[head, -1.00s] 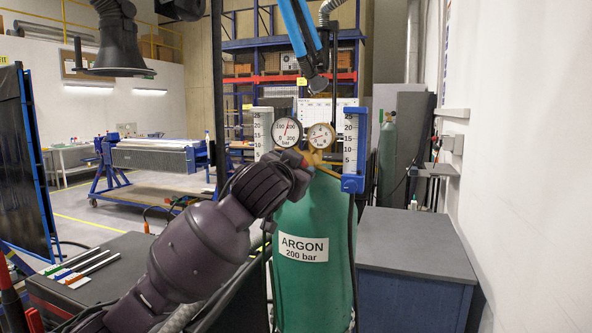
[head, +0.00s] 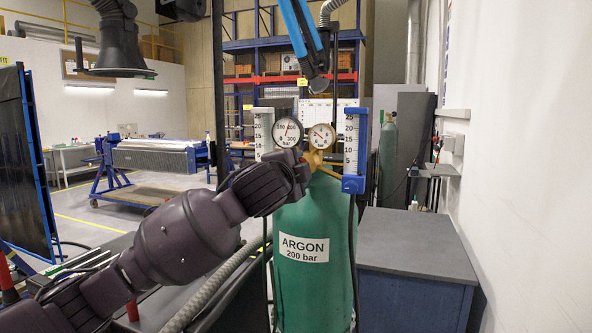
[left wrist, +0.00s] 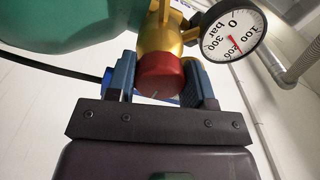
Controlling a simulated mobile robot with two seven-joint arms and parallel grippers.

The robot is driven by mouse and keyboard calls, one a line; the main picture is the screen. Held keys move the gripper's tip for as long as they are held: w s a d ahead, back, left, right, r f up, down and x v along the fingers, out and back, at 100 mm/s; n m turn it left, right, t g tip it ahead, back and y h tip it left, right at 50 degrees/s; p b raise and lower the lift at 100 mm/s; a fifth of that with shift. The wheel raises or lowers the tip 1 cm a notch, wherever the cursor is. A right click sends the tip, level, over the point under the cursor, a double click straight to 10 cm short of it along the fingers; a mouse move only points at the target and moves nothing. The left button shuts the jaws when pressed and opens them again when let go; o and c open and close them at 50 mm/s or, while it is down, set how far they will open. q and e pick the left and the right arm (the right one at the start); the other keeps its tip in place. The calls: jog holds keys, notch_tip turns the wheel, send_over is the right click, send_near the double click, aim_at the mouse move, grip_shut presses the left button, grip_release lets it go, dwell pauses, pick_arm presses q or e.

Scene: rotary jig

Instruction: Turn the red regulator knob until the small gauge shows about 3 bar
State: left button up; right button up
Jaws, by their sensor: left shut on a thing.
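The red regulator knob (left wrist: 160,77) sits between the two blue fingers of my left gripper (left wrist: 161,88) in the left wrist view, which is shut on it. In the head view my left gripper (head: 299,168) reaches the brass regulator (head: 316,160) on top of the green argon cylinder and hides most of the knob. The small gauge (head: 321,136) has its needle pointing to the upper left; its numbers are too small to read surely. The large gauge (head: 288,131) beside it reads near 200 bar, as the left wrist view (left wrist: 233,31) shows. My right gripper is not in view.
The green cylinder (head: 310,220) stands upright with flow tubes (head: 352,140) on a blue fitting to the right. A grey-topped cabinet (head: 412,240) stands right of it. A dark hose runs beside the cylinder.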

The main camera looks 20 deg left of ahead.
pick_arm(q)
jog(key=shift+m, duration=0.9)
jog(key=o, duration=0.9)
jog(key=s+b, duration=0.2)
jog(key=s, duration=0.9)
jog(key=shift+a, duration=0.15)
